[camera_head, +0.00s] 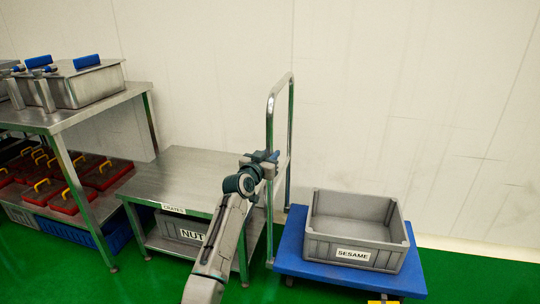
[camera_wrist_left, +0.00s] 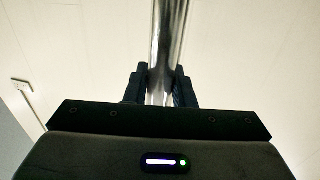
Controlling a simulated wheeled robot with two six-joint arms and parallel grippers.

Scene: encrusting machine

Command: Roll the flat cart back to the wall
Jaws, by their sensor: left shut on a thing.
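The flat cart has a blue deck (camera_head: 288,262) and an upright steel handle frame (camera_head: 291,105) at its left end. It stands on the green floor with its back edge close to the white wall. A grey crate labelled SESAME (camera_head: 318,244) sits on the deck. My left gripper (camera_head: 270,160) is shut on the handle's near upright, about halfway up. In the left wrist view the steel bar (camera_wrist_left: 168,45) runs between the two dark fingers (camera_wrist_left: 160,85). My right gripper is not in view.
A low steel table labelled CRATES (camera_head: 180,170) stands just left of the cart, with a grey NUT crate (camera_head: 185,228) under it. A taller steel shelf (camera_head: 100,108) with metal containers and red-lidded boxes stands further left. The wall is bare behind the cart.

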